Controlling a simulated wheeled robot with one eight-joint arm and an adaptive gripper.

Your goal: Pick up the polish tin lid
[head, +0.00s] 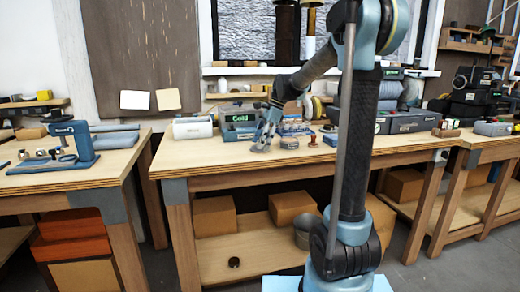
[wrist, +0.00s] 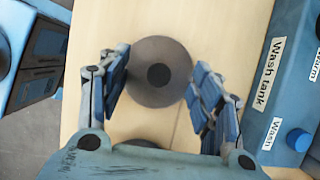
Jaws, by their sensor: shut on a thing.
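A round grey disc with a dark centre, which looks like the polish tin lid (wrist: 157,72), sits between my fingertips in the wrist view. My gripper (wrist: 158,78) is shut on it, with one finger at its left edge and one at its right. In the head view my gripper (head: 262,145) points down near the front of the middle workbench (head: 205,158).
A small round tin (head: 289,143) stands just right of my gripper. In the wrist view the blue wash tank (wrist: 285,95) is close on the right. Bare bench lies front left.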

